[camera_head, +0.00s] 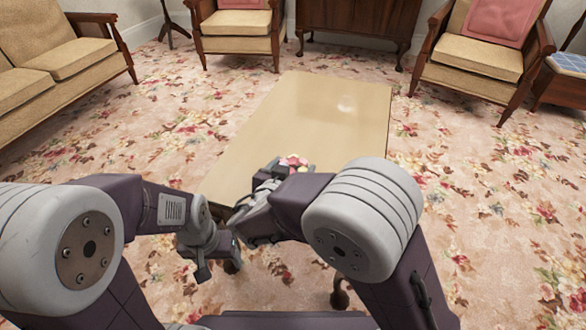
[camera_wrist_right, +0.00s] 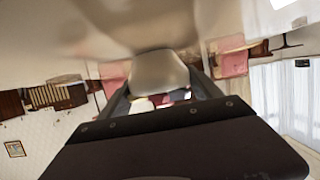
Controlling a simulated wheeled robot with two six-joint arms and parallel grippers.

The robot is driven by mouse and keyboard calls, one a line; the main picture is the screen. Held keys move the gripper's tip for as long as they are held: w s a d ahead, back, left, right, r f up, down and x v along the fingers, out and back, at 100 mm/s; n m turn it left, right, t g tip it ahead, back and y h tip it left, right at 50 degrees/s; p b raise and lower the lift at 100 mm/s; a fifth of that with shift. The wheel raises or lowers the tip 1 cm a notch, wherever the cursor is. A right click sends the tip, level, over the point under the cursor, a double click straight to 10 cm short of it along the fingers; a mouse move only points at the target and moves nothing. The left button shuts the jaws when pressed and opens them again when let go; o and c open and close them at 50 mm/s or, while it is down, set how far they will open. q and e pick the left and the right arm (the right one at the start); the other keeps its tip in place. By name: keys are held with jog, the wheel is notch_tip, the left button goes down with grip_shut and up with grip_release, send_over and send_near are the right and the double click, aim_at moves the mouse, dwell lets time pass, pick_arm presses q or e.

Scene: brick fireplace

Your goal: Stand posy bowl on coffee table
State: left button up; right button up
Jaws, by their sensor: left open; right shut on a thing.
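The posy bowl shows in the head view as a small cluster of pink and white flowers (camera_head: 293,161) by the near end of the coffee table (camera_head: 310,110). My right gripper (camera_head: 283,170) is shut on it, and my gripper and arm hide most of it. In the right wrist view, which is upside down, the pale bowl (camera_wrist_right: 158,72) sits between the fingers, with its base close to the tabletop (camera_wrist_right: 50,35). I cannot tell whether it touches. My left gripper (camera_head: 203,268) is open and empty, low in front of the table's near left corner.
The tabletop is otherwise bare, with a bright spot of light towards its far end. A sofa (camera_head: 65,65) stands left, and two armchairs (camera_head: 237,30) (camera_head: 480,52) and a dark wooden cabinet (camera_head: 358,18) stand beyond. Flowered carpet (camera_head: 450,200) lies open on both sides.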

jog(key=o, duration=2.1)
jog(key=shift+c, duration=0.2)
jog(key=shift+r+p, duration=0.35)
jog(key=shift+p, duration=0.25)
jog(key=p+v, duration=0.3)
jog(key=v, duration=0.7)
jog(key=shift+s+a+r, duration=0.15)
jog(key=shift+s+a, duration=0.05)
jog(key=shift+s, duration=0.1)
jog(key=shift+s+a+p, duration=0.15)
jog(key=shift+s+p, duration=0.2)
jog(key=shift+s, duration=0.25)
